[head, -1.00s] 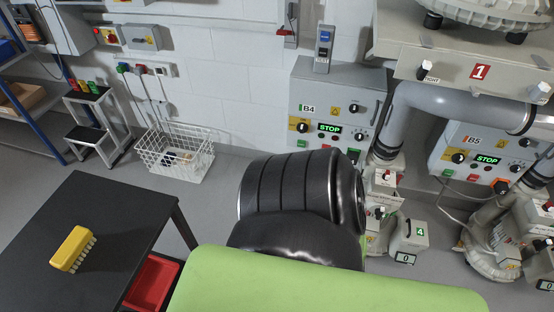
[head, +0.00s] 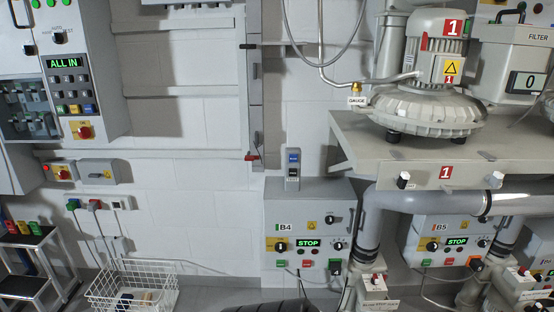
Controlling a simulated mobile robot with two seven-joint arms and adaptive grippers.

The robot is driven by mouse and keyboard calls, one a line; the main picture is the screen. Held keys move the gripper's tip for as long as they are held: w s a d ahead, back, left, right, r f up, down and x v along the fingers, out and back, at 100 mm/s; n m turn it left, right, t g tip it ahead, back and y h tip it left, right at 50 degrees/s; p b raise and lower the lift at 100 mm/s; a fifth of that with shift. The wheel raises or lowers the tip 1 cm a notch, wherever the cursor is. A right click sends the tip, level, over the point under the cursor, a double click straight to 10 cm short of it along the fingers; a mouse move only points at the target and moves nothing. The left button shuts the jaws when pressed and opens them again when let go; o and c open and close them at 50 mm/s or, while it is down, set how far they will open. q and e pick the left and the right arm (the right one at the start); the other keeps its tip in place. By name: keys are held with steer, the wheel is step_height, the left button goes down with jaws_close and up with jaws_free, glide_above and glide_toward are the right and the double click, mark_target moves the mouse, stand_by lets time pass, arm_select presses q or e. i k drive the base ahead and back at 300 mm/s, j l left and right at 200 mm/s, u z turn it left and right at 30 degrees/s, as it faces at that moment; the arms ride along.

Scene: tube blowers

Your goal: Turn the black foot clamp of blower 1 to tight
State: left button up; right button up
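Blower 1 (head: 428,75) is a pale grey motor on a round ribbed housing, marked with a red 1. It stands on black feet (head: 463,135) on a grey shelf (head: 360,140) at the upper right. Neither gripper is in view.
A B4 control box (head: 308,218) with a STOP display is below and left of the shelf. A B5 box (head: 455,228) is below it. A grey pipe (head: 430,205) runs under the shelf. A white wire basket (head: 130,292) stands on the floor at lower left.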

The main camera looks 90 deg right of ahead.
mark_target(402, 179)
steer(key=z, duration=1.75)
